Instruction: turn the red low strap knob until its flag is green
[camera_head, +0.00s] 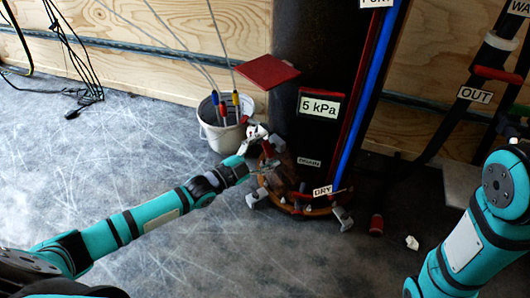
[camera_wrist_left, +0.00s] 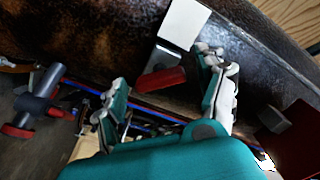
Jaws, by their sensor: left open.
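My left gripper (camera_head: 262,150) is open at the low left side of the dark filter column (camera_head: 308,70). In the left wrist view, a red knob (camera_wrist_left: 160,79) lies between the two spread fingers, and I see no clear grip on it. A metal bracket and a white plate (camera_wrist_left: 184,22) sit just beyond it, against the column. A square red plate (camera_head: 268,71) stands out from the column above my gripper in the head view; I cannot tell for sure whether it is this knob's flag. My gripper mostly hides the knob in the head view. My right gripper is out of view.
A white bucket (camera_head: 212,135) with colored-handled rods stands left of the column. Labels on the column read "5 kPa" (camera_head: 319,106), "DRAIN" and "DRY". A small red cylinder (camera_head: 376,225) and a white scrap (camera_head: 412,242) lie on the floor.

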